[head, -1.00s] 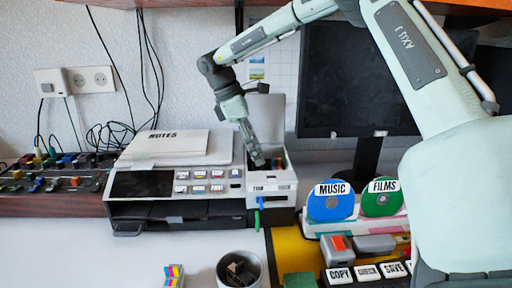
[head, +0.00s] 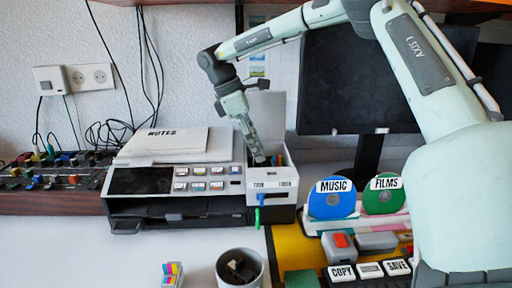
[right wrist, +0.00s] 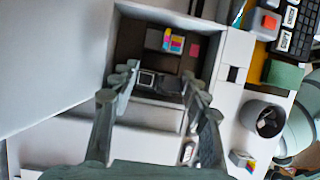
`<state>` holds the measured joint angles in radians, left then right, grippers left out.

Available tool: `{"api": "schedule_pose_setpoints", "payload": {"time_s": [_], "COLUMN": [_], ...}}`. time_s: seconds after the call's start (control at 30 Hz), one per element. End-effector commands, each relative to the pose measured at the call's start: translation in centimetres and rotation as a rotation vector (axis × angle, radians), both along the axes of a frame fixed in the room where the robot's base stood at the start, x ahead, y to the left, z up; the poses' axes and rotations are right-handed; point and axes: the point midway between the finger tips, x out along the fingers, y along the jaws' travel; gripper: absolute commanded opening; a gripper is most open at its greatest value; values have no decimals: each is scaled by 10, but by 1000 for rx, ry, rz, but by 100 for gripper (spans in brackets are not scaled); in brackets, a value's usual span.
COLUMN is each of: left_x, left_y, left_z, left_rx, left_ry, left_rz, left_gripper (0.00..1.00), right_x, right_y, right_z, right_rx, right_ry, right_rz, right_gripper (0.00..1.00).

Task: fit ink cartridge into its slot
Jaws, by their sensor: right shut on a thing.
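My right gripper (head: 258,158) reaches down into the open ink compartment of the printer (head: 207,181). In the right wrist view its fingers (right wrist: 160,82) are shut on a dark ink cartridge (right wrist: 147,79), low inside the compartment. The fingers hide much of it, and I cannot tell whether it is fully seated. Beside it in the compartment is a cartridge with a coloured label (right wrist: 172,43) and a small red patch (right wrist: 195,50). The raised lid (head: 266,112) stands behind the compartment. My left gripper is not in view.
A cup (head: 240,270) with dark items stands in front of the printer, and a colour-striped block (head: 172,275) lies left of it. Music (head: 333,199) and films (head: 383,196) discs stand to the right. The white table front-left is clear.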

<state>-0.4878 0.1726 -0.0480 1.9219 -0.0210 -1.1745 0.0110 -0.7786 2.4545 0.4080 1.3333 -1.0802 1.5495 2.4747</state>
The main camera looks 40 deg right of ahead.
Motion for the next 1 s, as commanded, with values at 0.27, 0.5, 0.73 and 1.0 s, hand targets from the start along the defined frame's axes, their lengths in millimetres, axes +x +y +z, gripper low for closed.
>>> {"api": "schedule_pose_setpoints", "payload": {"time_s": [0.27, 0.5, 0.73, 1.0], "left_x": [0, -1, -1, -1], "left_y": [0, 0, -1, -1], "left_z": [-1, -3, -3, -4], "left_rx": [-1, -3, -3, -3], "left_ry": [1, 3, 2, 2], "left_rz": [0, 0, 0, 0], "left_gripper": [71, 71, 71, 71], "right_x": [0, 0, 0, 0], "right_y": [3, 1, 0, 0], "right_z": [-1, -2, 0, 0], "right_rx": [7, 5, 0, 0], "right_ry": [7, 3, 0, 0], "right_rz": [7, 2, -1, 0], "right_gripper": [24, 24, 24, 47]}}
